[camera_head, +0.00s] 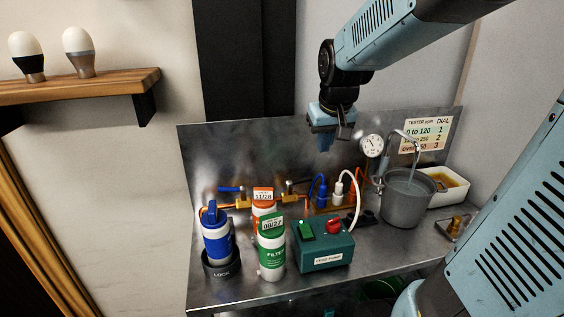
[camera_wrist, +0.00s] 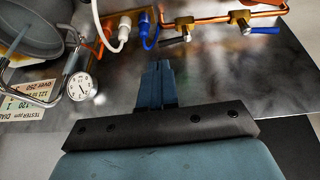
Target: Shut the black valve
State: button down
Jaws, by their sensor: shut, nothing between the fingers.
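The black valve (camera_head: 297,183) sits on the copper pipework along the back of the steel bench. Its brass body and dark handle (camera_wrist: 174,42) show at the top middle of the wrist view. The handle is small, and I cannot tell whether it is turned open or shut. A second valve with a blue handle (camera_head: 230,189) is left of it, and shows at the right in the wrist view (camera_wrist: 265,30). My gripper (camera_head: 323,148) is shut and empty, above the back of the bench and apart from both valves. Its fingers (camera_wrist: 157,65) show in the wrist view.
Blue (camera_head: 321,193) and white (camera_head: 338,192) hose fittings stand right of the black valve. Filter bottles (camera_head: 271,245) and a green pump box (camera_head: 322,250) stand in front. A gauge (camera_head: 371,146) and pot (camera_head: 408,205) are at the right. The steel backsplash (camera_head: 225,150) is behind.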

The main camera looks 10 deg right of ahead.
send_near(308, 168)
jog(key=s, duration=0.1)
jog(key=s+r, duration=0.1)
jog(key=r, duration=0.1)
jog(key=shift+s+a+g+y, duration=0.3)
jog(key=shift+s+a, duration=0.05)
jog(key=shift+s, duration=0.05)
jog(key=shift+f, duration=0.1)
jog(key=x, duration=1)
